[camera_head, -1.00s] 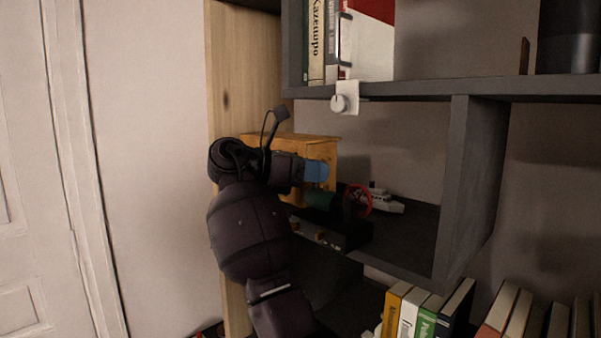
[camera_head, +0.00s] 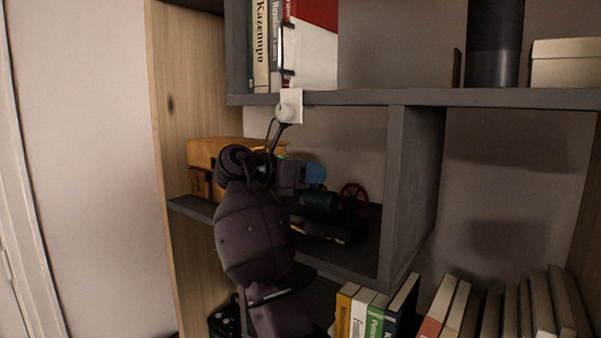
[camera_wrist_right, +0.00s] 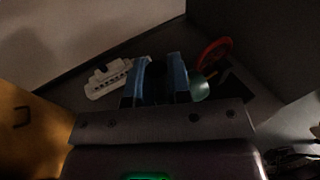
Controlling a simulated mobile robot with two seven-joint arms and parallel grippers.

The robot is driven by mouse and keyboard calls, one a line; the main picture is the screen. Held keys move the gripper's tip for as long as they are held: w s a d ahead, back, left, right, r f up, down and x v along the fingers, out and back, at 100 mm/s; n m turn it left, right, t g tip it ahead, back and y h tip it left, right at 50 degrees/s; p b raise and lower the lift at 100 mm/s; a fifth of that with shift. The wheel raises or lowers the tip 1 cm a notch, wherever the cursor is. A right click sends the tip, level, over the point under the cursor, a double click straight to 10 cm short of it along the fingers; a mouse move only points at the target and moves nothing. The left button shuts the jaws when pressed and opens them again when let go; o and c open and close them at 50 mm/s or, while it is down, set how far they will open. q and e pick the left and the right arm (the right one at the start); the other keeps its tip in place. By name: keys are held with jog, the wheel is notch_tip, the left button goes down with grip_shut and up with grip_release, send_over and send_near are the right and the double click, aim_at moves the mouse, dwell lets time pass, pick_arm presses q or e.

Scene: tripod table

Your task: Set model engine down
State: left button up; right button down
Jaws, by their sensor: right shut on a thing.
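The model engine has a green boiler (camera_head: 320,200), a red spoked wheel (camera_head: 354,197) and a dark base. The engine is inside the grey shelf compartment (camera_head: 365,258), behind the front edge and roughly upright. I cannot tell whether its base touches the shelf board. In the right wrist view, the blue fingers (camera_wrist_right: 157,78) stand beside the red wheel (camera_wrist_right: 213,54) and green boiler (camera_wrist_right: 199,88); the grasped part is hidden. My left gripper is not in view.
A wooden box (camera_head: 222,146) stands at the compartment's left, partly behind my arm. A grey upright panel (camera_head: 410,190) bounds the right side. A shelf with books is above; more books (camera_head: 372,312) stand below.

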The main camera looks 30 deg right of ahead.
jog(key=shift+s+d+r, duration=0.1)
jog(key=shift+d+r, duration=0.05)
jog(key=shift+d, duration=0.7)
jog(key=shift+d+f+p, duration=0.2)
jog(key=shift+f+p, duration=0.1)
jog(key=shift+f, duration=0.15)
jog(key=shift+a+f, duration=0.1)
jog(key=shift+f, duration=0.25)
jog(key=c, duration=1.5)
grip_release()
jog(key=shift+f, duration=0.25)
jog(key=o, duration=0.4)
jog(key=shift+o, duration=0.2)
jog(key=shift+r, duration=0.2)
jog(key=a+r+b, duration=0.1)
jog(key=a+b, duration=0.1)
jog(key=a, duration=1)
jog(key=shift+w+r, duration=0.35)
jog(key=shift+w, duration=0.1)
